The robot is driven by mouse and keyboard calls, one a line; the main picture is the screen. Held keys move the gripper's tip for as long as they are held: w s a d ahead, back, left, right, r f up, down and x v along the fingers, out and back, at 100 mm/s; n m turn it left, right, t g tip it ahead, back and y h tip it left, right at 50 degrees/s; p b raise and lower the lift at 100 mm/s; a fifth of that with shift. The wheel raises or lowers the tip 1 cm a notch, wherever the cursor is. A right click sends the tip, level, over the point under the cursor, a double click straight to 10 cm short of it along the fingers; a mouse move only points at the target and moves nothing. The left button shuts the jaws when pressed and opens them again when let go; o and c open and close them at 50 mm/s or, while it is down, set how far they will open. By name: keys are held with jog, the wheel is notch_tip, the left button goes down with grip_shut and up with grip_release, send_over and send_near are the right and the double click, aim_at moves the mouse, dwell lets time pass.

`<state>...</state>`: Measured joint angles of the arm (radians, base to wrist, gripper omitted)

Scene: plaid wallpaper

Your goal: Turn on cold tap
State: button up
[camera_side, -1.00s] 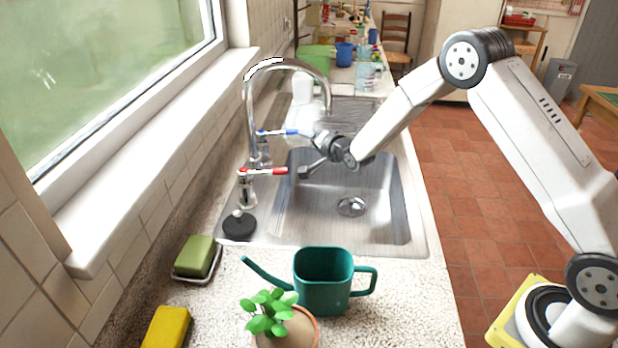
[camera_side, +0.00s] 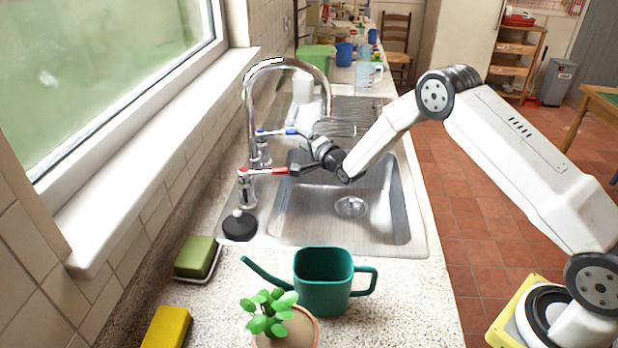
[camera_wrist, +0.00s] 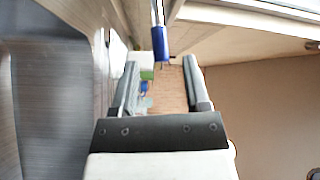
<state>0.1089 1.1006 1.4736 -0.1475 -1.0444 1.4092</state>
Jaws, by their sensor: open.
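The cold tap lever with a blue end (camera_side: 280,132) sticks out to the right from the chrome tap on the left side of the sink. Its blue end also shows in the wrist view (camera_wrist: 160,43), pointing in between my two fingers near their tips. My gripper (camera_side: 296,150) is open in the side view, just to the right of the taps above the sink. In the wrist view my gripper (camera_wrist: 162,70) has its fingers apart, with nothing held. The hot tap lever with a red end (camera_side: 270,171) lies nearer the side camera, close to my gripper's near finger.
The steel sink (camera_side: 385,215) is below my gripper. The curved spout (camera_side: 286,64) arches above the taps. A black plunger (camera_side: 240,228), green watering can (camera_side: 322,285) and potted plant (camera_side: 285,325) stand nearer the camera. A draining rack (camera_side: 350,110) is behind.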

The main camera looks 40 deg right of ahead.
aim_at(289, 130)
jog(key=shift+w+a+r, duration=0.1)
jog(key=shift+w, duration=3.45)
grip_shut()
